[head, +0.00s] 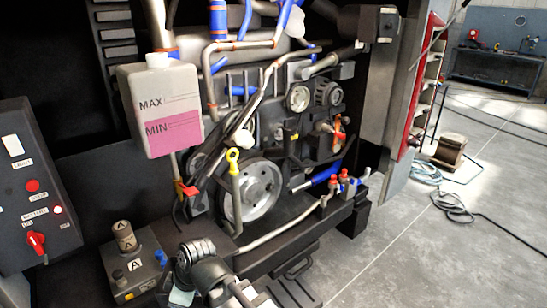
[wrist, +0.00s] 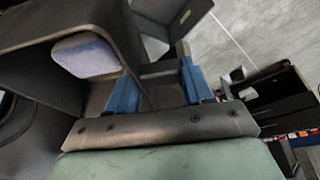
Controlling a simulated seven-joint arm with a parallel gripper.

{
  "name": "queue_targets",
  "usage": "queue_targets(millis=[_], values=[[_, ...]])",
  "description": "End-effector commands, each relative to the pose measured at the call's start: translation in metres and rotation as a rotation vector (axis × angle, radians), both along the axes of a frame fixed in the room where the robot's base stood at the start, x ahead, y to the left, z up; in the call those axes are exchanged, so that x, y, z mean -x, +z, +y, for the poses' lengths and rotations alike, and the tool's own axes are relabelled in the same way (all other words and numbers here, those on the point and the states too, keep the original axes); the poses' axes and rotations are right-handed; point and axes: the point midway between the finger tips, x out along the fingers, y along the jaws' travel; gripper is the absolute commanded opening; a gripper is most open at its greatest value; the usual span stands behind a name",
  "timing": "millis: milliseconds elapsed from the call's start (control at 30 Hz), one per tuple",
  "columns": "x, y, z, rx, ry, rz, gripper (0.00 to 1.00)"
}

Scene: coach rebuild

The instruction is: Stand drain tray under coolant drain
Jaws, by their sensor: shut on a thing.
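My gripper (wrist: 156,70) shows in the wrist view with two blue fingers, shut on a dark grey part that I take to be the drain tray (wrist: 165,73). Most of the tray is hidden. In the head view my arm comes in at the bottom centre, its fingertips hidden, low in front of the engine bay. A pinkish-filled coolant tank (head: 164,105) marked MAX and MIN hangs at upper left. Red-capped fittings (head: 338,182) sit at the bay's lower right, with a pale pipe (head: 285,232) running down left from them. I cannot tell which part is the coolant drain.
A control panel (head: 35,185) with a red button and red switch stands at far left. A grey box (head: 135,268) with stacked A-marked cylinders stands beside my arm. The engine's large pulley (head: 255,190) is behind. Open floor (head: 410,245) lies right, with hoses (head: 455,207) further back.

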Motion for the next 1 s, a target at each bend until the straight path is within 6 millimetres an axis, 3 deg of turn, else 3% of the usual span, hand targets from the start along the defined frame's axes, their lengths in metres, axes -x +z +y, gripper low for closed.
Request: queue_targets(millis=[300, 567, 1000], values=[[-0.086, -0.006, -0.056, 0.0, -0.317, -0.002, 0.12], [-0.152, -0.012, -0.112, 0.0, -0.58, -0.001, 0.12], [-0.245, -0.017, -0.231, 0.0, -1.015, -0.002, 0.12]])
